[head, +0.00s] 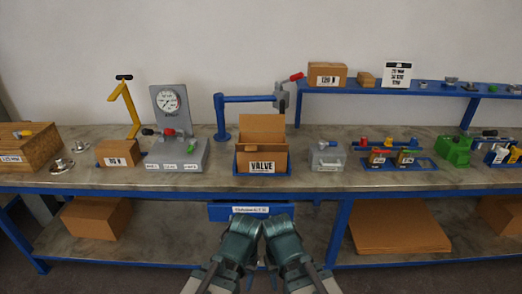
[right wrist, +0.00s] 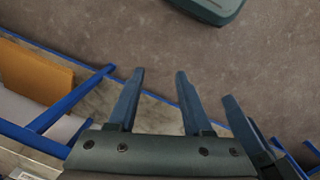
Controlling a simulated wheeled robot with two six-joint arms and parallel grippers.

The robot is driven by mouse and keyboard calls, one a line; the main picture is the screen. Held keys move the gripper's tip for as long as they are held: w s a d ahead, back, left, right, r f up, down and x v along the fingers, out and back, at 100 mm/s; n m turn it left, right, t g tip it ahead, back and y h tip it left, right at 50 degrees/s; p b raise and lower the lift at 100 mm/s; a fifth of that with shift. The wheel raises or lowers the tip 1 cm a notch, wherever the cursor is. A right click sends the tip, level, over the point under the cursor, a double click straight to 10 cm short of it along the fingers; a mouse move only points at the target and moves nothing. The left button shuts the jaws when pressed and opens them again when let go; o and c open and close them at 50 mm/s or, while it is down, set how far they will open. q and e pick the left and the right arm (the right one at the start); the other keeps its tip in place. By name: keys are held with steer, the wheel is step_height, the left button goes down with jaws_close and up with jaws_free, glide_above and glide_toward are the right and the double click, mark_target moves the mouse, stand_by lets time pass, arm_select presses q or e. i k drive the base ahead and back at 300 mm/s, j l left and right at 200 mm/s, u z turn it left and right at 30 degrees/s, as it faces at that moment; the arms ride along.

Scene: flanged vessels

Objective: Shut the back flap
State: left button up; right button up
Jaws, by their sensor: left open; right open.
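An open cardboard box labelled VALVE (head: 262,164) stands in a shallow blue tray on the workbench, near the middle of the head view. Its back flap (head: 262,127) stands up at the rear, well above the front panel. My left gripper (head: 243,226) and right gripper (head: 280,228) are side by side, below and in front of the bench edge, apart from the box. Both are open. In the right wrist view the right gripper's fingers (right wrist: 160,74) are spread with nothing between them. The box is not recognisable there.
A blue post with a side arm (head: 222,118) stands behind the box on the left. A gauge stand (head: 177,135) is to its left and a clear lidded container (head: 326,156) to its right. A blue drawer (head: 222,212) hangs under the bench edge.

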mark_target(247, 122)
steer(key=i+l, duration=0.1)
steer(key=i, duration=0.5)
steer(key=i+l, duration=0.15)
steer(key=i, duration=0.45)
